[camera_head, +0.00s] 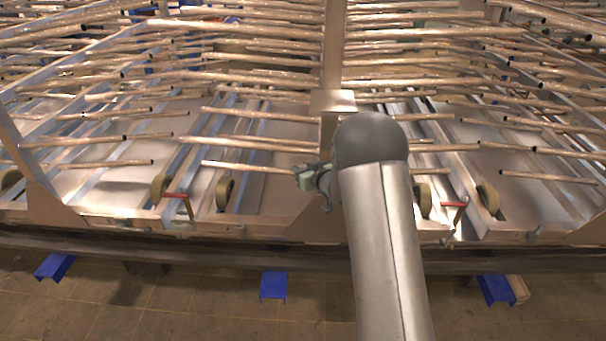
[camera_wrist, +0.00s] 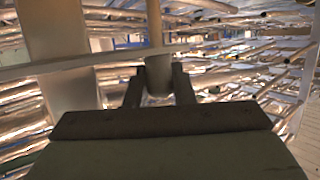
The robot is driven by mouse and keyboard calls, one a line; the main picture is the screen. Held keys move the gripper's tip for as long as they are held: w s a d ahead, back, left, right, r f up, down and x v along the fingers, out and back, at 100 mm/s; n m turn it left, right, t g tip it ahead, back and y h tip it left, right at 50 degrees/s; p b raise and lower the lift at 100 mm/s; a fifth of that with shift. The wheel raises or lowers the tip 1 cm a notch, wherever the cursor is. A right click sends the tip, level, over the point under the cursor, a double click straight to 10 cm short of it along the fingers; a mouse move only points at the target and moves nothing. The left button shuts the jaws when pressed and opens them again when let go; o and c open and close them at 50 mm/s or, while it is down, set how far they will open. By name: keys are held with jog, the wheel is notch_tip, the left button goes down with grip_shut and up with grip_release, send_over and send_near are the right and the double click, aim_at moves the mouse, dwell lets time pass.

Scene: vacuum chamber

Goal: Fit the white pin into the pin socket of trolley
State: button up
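In the wrist view, the two dark fingers of my gripper (camera_wrist: 159,78) stand on either side of a pale, brownish-lit pin (camera_wrist: 158,66). They are closed against its thick cylindrical end, and its thinner shaft runs up out of the picture. In the head view, the wrist end of my arm (camera_head: 315,180) shows left of the dark elbow joint, small and partly hidden; the pin cannot be made out there. The trolley (camera_head: 130,222) is a metal frame with beams and wheels, in front of me. I cannot pick out the pin socket in either view.
Many copper-coloured pipes (camera_head: 250,141) stick out across the frame. An upright post (camera_head: 333,50) stands close behind my arm. Red-handled parts (camera_head: 176,195) sit by the wheels (camera_head: 224,193). Blue brackets (camera_head: 273,285) lie below the front edge, where floor shows.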

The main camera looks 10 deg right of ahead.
grip_shut()
jog(key=shift+r, duration=0.15)
notch_tip(320, 180, up, 7)
jog(key=shift+f+b, duration=0.1)
jog(key=shift+b, duration=0.45)
jog(key=s+d+b, duration=0.1)
jog(key=s+d, duration=0.2)
jog(key=s, duration=0.5)
jog(key=s+d+b, duration=0.2)
jog(key=s+d, duration=0.1)
jog(key=s, duration=0.6)
jog(key=shift+d+b, duration=0.2)
jog(key=shift+b, duration=0.1)
jog(key=shift+w+f, duration=0.1)
jog(key=shift+f, duration=0.05)
